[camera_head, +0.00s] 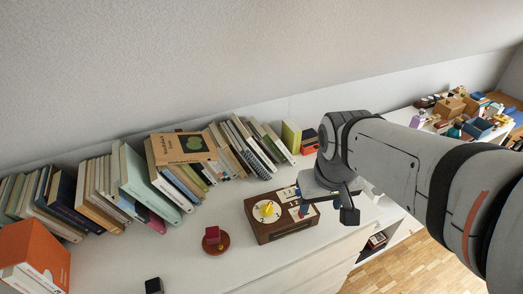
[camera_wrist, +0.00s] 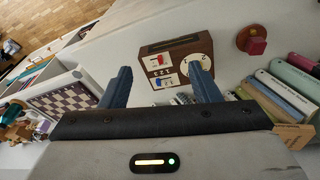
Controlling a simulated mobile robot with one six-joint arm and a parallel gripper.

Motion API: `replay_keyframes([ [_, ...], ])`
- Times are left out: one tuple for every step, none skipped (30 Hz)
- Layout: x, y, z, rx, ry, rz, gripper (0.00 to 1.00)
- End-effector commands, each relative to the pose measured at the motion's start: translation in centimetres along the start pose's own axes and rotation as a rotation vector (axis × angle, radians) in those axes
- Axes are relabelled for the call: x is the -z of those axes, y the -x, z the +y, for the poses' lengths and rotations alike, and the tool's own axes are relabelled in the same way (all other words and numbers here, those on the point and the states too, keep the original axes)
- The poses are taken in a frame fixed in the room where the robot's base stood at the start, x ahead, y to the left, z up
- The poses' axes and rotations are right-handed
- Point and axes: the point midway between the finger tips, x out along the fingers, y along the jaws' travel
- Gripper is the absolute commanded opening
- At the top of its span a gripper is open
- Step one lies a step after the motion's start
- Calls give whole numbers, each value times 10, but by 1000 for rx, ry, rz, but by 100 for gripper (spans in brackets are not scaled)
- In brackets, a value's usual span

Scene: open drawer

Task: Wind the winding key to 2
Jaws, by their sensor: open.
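A brown wooden box (camera_head: 252,224) lies on the white cabinet top and also shows ahead of my gripper in the wrist view (camera_wrist: 184,45). A yellow winding key (camera_head: 267,209) stands on the box's round white dial (camera_head: 262,217). In the wrist view the dial (camera_wrist: 206,66) is partly covered by one finger, and the key cannot be made out there. The dial's numbers are too small to read surely. My gripper (camera_wrist: 160,70) is open and empty, with fingers apart over the box. In the head view it (camera_head: 347,208) is right of the box, apart from the key.
The box also carries a red switch (camera_wrist: 159,57) and a blue switch (camera_wrist: 166,81). A red block on a round brown base (camera_head: 213,239) stands left of the box. Books (camera_head: 150,185) line the wall behind. A chessboard (camera_wrist: 65,100) shows at left in the wrist view.

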Motion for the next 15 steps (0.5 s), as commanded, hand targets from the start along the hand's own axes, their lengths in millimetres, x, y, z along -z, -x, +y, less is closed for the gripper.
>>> replay_keyframes([
  [11, -2, -3, -3, 48, -29, 56],
  [16, -4, -5, -5, 78, -44, 56],
  [25, -7, -8, -9, 121, -65, 56],
  [31, -9, -9, -12, 152, -81, 56],
  [36, -11, -12, -14, 184, -98, 56],
  [44, -15, -14, -18, 223, -118, 56],
  [50, -18, -17, -20, 256, -133, 56],
  [56, -21, -19, -23, 286, -148, 56],
  [64, -25, -23, -26, 328, -169, 56],
  [69, -29, -26, -28, 359, -185, 56],
  [75, -32, -29, -31, 391, -200, 56],
  [82, -38, -34, -34, 432, -221, 56],
  [87, -42, -37, -35, 464, -236, 56],
  [92, -47, -40, -38, 494, -252, 56],
  [98, -53, -45, -41, 538, -274, 56],
])
